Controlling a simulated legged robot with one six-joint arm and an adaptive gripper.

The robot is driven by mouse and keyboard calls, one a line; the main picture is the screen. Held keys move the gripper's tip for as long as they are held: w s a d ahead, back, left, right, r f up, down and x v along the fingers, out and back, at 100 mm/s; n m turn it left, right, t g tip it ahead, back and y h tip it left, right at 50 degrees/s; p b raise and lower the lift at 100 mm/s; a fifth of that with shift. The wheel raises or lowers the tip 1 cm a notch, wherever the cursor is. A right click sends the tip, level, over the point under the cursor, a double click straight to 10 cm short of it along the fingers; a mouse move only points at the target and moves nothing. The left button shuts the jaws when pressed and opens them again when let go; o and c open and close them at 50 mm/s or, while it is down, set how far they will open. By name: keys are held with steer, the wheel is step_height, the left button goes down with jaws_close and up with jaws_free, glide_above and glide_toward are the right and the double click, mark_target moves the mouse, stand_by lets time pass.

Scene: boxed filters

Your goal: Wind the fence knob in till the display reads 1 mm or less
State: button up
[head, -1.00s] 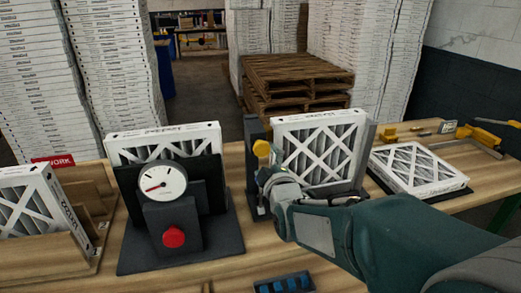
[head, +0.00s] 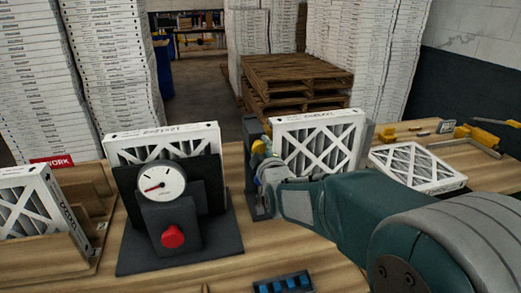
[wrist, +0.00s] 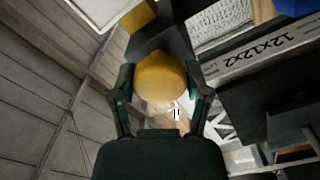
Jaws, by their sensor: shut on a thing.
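The yellow fence knob (head: 258,148) sits at the left side of the middle fixture, on a dark upright post (head: 251,130). My gripper (head: 263,160) comes in from the right in the head view and is at the knob. In the wrist view the round yellow knob (wrist: 160,79) lies between the two fingers of my gripper (wrist: 161,88), which are closed on its sides. A boxed filter (head: 320,145) stands upright in the fixture right of the knob. A small pale panel (head: 446,126) stands at the back right; its writing is too small to read.
A dark fixture with a round dial (head: 161,183) and a red button (head: 172,237) stands to the left. A filter (head: 417,166) lies at the right. A blue-filled tray (head: 282,284) is at the front. Stacked filters and pallets (head: 295,80) stand behind the bench.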

steer(key=shift+f+m, duration=0.15)
steer(key=shift+m, duration=0.15)
steer(key=m, duration=0.5)
steer(key=shift+f, duration=0.1)
steer(key=m, duration=0.6)
steer(key=shift+f, duration=0.1)
stand_by(0.5)
steer(key=o, duration=1.1)
steer(key=shift+o, duration=0.3)
steer(key=shift+a, duration=0.1)
steer(key=shift+r, duration=0.2)
